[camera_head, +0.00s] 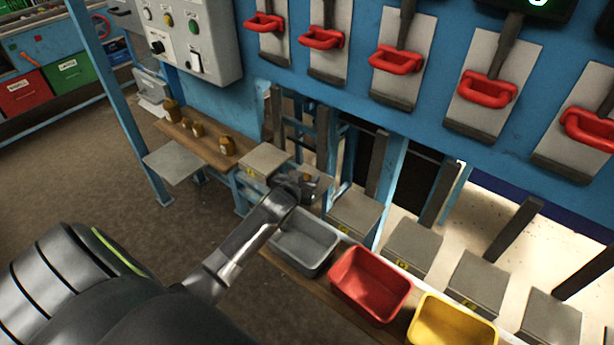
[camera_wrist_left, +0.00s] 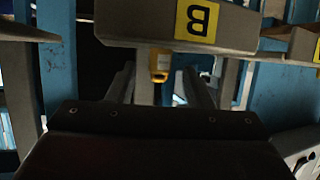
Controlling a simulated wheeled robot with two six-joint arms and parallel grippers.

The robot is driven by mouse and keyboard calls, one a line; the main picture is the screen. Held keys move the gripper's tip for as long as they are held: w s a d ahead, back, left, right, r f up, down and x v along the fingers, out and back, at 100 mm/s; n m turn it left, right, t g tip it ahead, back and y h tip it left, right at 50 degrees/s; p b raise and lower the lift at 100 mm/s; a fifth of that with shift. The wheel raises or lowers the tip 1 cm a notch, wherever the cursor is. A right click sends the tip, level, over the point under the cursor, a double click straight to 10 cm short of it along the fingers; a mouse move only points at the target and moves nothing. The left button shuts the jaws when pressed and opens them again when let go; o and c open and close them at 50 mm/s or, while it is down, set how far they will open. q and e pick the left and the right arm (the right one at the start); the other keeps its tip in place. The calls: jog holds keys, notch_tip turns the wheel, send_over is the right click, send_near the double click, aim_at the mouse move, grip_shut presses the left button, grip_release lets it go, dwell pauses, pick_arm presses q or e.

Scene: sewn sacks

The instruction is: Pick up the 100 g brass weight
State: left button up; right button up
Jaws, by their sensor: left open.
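A small brass weight (camera_head: 306,177) stands on a grey platform (camera_head: 324,186) beside my left gripper (camera_head: 301,186). In the left wrist view, which is upside down, a yellow-brown weight (camera_wrist_left: 159,65) shows at the edge of a platform (camera_wrist_left: 130,22) labelled B, in line with the gap between the fingers. My left gripper (camera_wrist_left: 161,88) is open and apart from the weight in that view. More brass weights stand on a wooden shelf, with a larger one (camera_head: 172,109) at its far end and another (camera_head: 227,145) at its near end. I cannot read any mass marking. My right gripper is not in view.
A grey bin (camera_head: 303,243), a red bin (camera_head: 371,283) and a yellow bin (camera_head: 453,322) stand in a row below the platforms. A blue frame carries red-handled chutes above. A grey control box (camera_head: 193,38) hangs at upper left. Open floor lies at left.

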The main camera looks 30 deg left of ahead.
pick_arm(q)
jog(key=shift+x, duration=1.15)
jog(key=shift+c, duration=0.5)
grip_shut()
